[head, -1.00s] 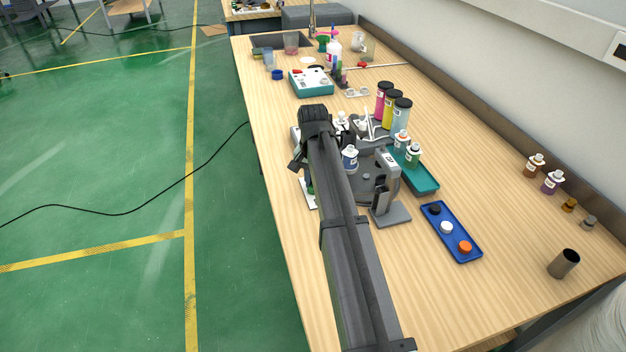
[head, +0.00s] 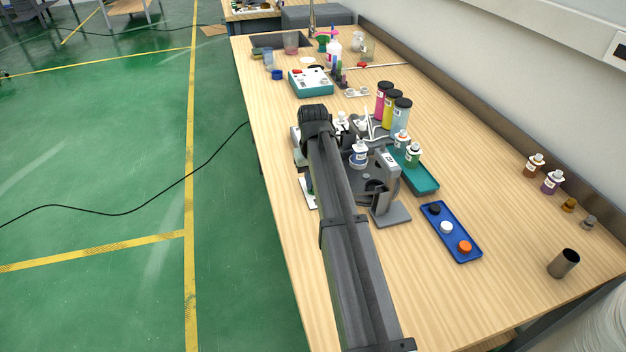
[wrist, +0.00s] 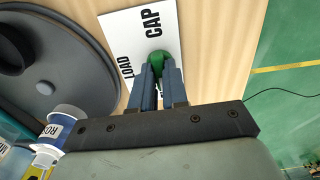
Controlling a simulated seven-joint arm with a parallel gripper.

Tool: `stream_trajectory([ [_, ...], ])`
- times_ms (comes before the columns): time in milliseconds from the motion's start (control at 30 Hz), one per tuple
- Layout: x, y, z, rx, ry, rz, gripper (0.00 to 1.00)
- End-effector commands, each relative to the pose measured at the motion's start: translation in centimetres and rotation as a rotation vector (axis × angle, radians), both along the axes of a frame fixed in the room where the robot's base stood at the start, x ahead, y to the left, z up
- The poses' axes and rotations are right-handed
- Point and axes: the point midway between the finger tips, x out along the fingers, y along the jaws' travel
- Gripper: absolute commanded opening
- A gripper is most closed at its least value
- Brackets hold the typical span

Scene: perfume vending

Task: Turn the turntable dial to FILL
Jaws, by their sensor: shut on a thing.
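The green dial (wrist: 160,62) sits on a white label card (wrist: 128,30) in the wrist view. My gripper (wrist: 159,82) is shut on the dial. The words LOAD and CAP can be read on the card; a third marking is hidden behind the fingers. The grey round turntable (wrist: 70,60) lies left of the card. The card's edge (head: 308,195) shows beside my arm. Which way the dial points cannot be told.
A grey stand (head: 390,214) rises at the turntable's near side. A teal tray (head: 425,183) and a blue tray (head: 435,225) with caps lie to the right. Tall coloured bottles (head: 392,108) stand behind. Free table lies at the front and right.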

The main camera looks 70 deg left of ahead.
Motion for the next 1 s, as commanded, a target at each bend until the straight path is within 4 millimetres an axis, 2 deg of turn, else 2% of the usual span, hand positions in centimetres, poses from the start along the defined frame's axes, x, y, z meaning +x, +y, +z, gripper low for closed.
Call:
stream_trajectory([
  [467, 0.04, 0.17, 0.08, 0.004, -0.001, 0.016, 0.00],
  [500, 0.04, 0.17, 0.08, 0.004, -0.001, 0.016, 0.17],
  [733, 0.02, 0.09, 0.04, 0.002, -0.001, 0.014, 0.39],
  [1000, 0.00, 0.06, 0.12, 0.001, 0.000, 0.014, 0.39],
])
